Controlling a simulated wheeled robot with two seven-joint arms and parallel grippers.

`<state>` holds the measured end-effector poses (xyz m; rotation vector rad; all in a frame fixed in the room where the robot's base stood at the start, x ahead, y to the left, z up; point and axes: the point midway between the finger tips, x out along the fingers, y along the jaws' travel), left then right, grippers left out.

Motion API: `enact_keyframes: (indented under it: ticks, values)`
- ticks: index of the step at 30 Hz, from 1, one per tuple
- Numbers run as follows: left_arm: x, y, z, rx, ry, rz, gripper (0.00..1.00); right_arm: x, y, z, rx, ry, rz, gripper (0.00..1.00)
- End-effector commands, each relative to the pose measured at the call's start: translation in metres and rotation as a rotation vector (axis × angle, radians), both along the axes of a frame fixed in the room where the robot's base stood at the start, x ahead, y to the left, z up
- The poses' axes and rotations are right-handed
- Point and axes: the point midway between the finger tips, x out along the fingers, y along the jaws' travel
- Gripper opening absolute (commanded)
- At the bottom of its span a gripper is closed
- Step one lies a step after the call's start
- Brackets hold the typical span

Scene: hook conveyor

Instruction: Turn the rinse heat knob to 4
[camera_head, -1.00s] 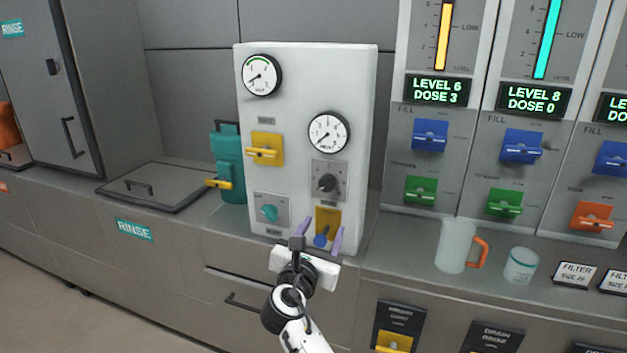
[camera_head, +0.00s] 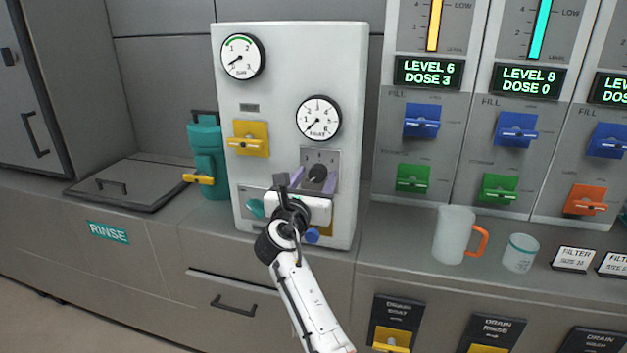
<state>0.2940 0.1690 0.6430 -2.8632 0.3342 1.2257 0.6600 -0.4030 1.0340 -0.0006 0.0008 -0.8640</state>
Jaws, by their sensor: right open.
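A black round knob (camera_head: 318,173) sits on a grey dial plate (camera_head: 333,158) on the white panel (camera_head: 285,55), under the lower gauge. Its small lettering cannot be read. My right gripper (camera_head: 314,180) is open in front of the panel, its two purple fingers to the left and right of the black knob. Contact cannot be told. A teal knob (camera_head: 255,208) lower left is partly hidden by my gripper. My left gripper is not in view.
Two round gauges, upper left (camera_head: 242,57) and lower right (camera_head: 318,118), sit on the panel. A yellow lever (camera_head: 249,140) and a teal canister (camera_head: 206,150) are to the left. A blue lever knob (camera_head: 312,235) is below my gripper. A jug (camera_head: 453,236) and cup (camera_head: 520,253) stand right.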

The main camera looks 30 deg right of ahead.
Motion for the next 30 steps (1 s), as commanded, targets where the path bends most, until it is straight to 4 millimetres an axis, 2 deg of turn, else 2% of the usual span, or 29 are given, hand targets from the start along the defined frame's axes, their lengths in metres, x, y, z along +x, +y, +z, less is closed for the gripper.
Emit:
enact_keyframes:
  ticks: [6, 14, 23, 30]
  values:
    - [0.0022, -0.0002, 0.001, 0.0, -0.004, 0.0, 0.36, 0.0001, -0.0003, 0.0002, 0.0, 0.0, 0.0, 0.52]
    - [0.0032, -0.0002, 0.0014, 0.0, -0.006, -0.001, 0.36, 0.0001, -0.0001, 0.0, 0.0, 0.0, 0.0, 0.11]
    - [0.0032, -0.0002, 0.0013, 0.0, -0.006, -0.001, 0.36, -0.0002, -0.0001, -0.0002, 0.023, -0.027, 0.0, 0.11]
    - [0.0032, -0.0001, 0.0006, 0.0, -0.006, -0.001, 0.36, -0.0001, 0.0001, -0.0004, 0.109, -0.128, 0.0, 0.11]
